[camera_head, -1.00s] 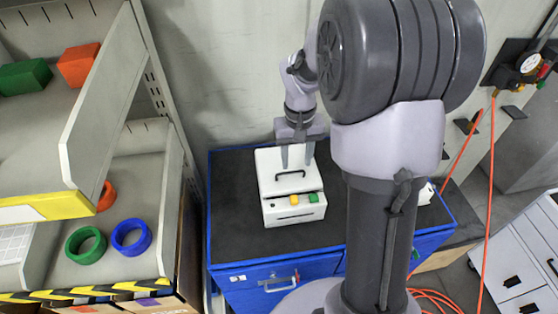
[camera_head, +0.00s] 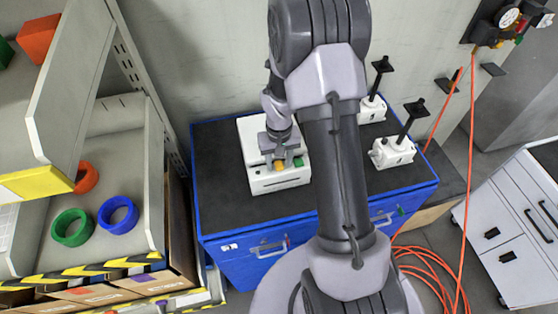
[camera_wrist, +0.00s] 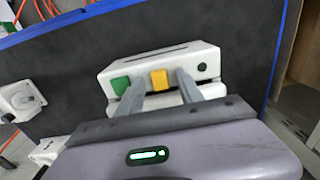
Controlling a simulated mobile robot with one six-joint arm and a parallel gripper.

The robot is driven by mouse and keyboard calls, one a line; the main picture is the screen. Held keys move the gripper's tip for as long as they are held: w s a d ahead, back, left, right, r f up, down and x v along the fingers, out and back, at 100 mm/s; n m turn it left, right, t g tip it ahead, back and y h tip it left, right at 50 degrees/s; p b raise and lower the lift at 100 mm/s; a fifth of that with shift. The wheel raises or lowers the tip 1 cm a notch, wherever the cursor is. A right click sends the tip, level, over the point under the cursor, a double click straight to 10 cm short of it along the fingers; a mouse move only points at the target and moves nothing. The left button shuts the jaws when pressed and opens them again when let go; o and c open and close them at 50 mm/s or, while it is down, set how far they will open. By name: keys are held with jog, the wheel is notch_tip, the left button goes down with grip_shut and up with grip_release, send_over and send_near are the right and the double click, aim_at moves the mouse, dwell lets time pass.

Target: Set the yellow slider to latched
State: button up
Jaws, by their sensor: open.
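The yellow slider (camera_wrist: 159,79) is a small block on the front part of a white box (camera_wrist: 215,60). It also shows in the head view (camera_head: 280,164), partly covered by my gripper. My gripper (camera_wrist: 160,88) is open, with one finger on each side of the yellow slider. I cannot tell whether the fingers touch it. A green block (camera_wrist: 120,86) sits beside the yellow one, just outside the left finger in the wrist view. In the head view, my gripper (camera_head: 280,158) is over the front of the white box.
The box stands on the black top of a blue cabinet (camera_head: 262,250). Two white screw jacks (camera_head: 392,152) with black posts stand to its right. A shelf with blue (camera_head: 118,215) and green rings (camera_head: 72,228) is at the left. An orange hose (camera_head: 470,180) hangs at the right.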

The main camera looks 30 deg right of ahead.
grip_shut()
dwell(1.3)
